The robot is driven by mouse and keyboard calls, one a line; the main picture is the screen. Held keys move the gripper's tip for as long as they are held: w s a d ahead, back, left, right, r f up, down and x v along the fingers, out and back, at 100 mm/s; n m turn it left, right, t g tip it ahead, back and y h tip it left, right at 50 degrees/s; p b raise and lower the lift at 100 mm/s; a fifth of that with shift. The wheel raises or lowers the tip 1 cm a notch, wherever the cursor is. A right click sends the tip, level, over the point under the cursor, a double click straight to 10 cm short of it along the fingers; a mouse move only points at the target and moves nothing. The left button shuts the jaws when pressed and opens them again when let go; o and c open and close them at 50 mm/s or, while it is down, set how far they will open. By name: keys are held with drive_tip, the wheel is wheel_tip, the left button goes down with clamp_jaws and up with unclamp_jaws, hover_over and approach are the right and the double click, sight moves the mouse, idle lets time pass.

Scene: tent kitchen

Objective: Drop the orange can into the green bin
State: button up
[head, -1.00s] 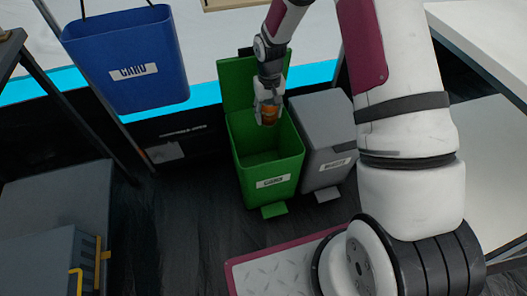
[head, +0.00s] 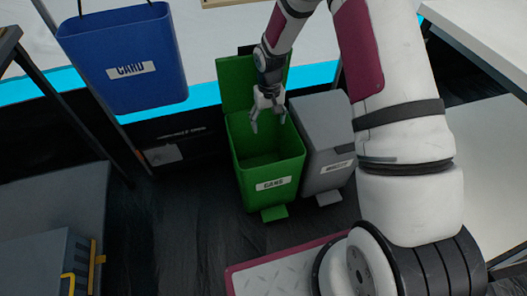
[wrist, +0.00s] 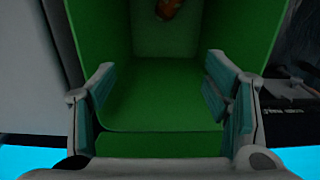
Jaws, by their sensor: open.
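The green bin (head: 267,186) stands open on the dark floor in the head view, its lid raised at the back and a "CANS" label on its front. My gripper (head: 268,128) is open and empty over the mouth of the bin. In the wrist view its two fingers (wrist: 172,100) are spread wide, with the green inside of the bin between and beyond them. The orange can (wrist: 168,8) shows at the top edge of the wrist view, inside the bin's walls and away from the fingers. It is partly cut off there and is hidden in the head view.
A grey bin (head: 326,150) with a closed lid stands right beside the green bin. A blue bin (head: 125,58) labelled "CARD" hangs at the upper left. A grey case (head: 45,262) is at the lower left. Dark floor lies open in front of the green bin.

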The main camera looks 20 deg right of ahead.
drive_tip(key=shift+r, duration=0.1)
wheel_tip(320, 180, up, 12)
idle(0.5)
